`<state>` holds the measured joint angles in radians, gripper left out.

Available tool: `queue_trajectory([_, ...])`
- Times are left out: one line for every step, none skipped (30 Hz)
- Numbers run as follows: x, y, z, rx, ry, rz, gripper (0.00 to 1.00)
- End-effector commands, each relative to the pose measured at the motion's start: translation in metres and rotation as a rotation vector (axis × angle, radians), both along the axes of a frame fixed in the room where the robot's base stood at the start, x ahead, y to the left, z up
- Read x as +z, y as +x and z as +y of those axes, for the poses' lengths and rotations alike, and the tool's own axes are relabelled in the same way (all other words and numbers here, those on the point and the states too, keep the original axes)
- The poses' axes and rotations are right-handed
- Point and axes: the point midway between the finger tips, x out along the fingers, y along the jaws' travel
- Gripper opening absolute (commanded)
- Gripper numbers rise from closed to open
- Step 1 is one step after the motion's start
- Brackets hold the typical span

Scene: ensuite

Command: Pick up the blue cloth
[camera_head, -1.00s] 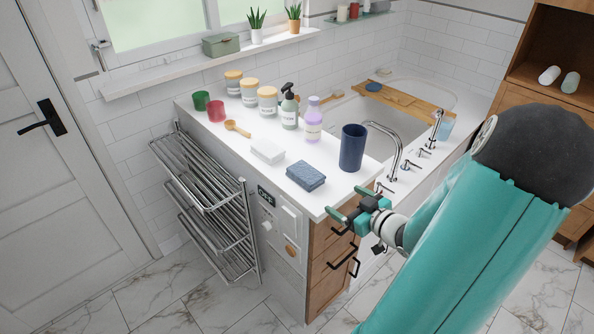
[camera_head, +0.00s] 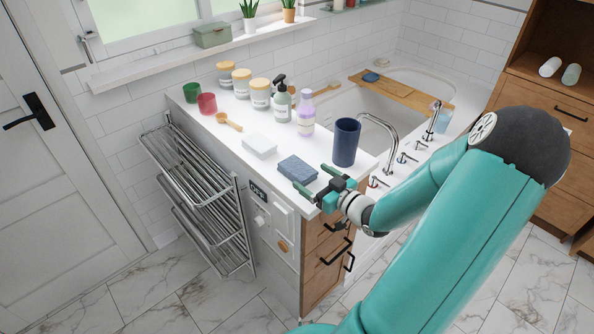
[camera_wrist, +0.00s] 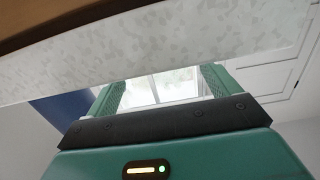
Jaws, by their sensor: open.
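The blue cloth (camera_head: 298,169) is a folded, textured block lying flat on the white countertop (camera_head: 225,150), near its front edge. My gripper (camera_head: 315,181) is open and empty. In the head view it is just to the right of the cloth, at the counter's front corner. In the wrist view, my gripper (camera_wrist: 160,88) has its two green fingers spread apart, with a bright window between them and the pale underside or edge of the counter (camera_wrist: 170,50) above. The cloth cannot be made out in the wrist view.
A dark blue cup (camera_head: 345,142) stands behind my gripper. A white block (camera_head: 259,146) lies left of the cloth. A lilac bottle (camera_head: 306,115), a pump bottle (camera_head: 281,103) and several jars stand farther back. A metal rack (camera_head: 205,205) stands left of the counter.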

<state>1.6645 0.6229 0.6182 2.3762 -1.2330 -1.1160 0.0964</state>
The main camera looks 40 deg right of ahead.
Motion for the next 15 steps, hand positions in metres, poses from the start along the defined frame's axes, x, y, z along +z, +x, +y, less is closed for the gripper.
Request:
queue_trajectory([-0.001,0.004,0.0,0.001,0.001,-0.001,0.88])
queue_trajectory([-0.001,0.007,0.0,0.002,0.0,-0.002,0.88])
queue_trajectory([-0.002,0.011,-0.001,0.002,0.0,-0.002,0.88])
queue_trajectory([-0.003,0.015,-0.001,0.002,0.001,-0.001,0.88])
queue_trajectory([-0.004,0.02,0.0,0.003,0.002,-0.002,0.88])
queue_trajectory([-0.005,0.027,-0.001,0.004,0.002,-0.003,0.88])
queue_trajectory([-0.007,0.032,-0.001,0.003,0.002,-0.002,0.88])
queue_trajectory([-0.007,0.037,-0.001,0.003,0.001,-0.003,0.88])
queue_trajectory([-0.007,0.043,-0.001,0.004,0.0,-0.002,0.88])
queue_trajectory([-0.007,0.046,-0.001,0.004,-0.001,-0.001,0.88])
queue_trajectory([-0.007,0.049,-0.001,0.003,0.0,-0.001,0.88])
queue_trajectory([-0.008,0.052,-0.002,0.002,0.001,-0.001,0.88])
queue_trajectory([-0.008,0.053,-0.002,0.002,0.001,-0.001,0.88])
queue_trajectory([-0.008,0.054,-0.002,0.002,0.0,-0.001,0.88])
queue_trajectory([-0.008,0.054,-0.002,0.001,0.0,-0.001,0.88])
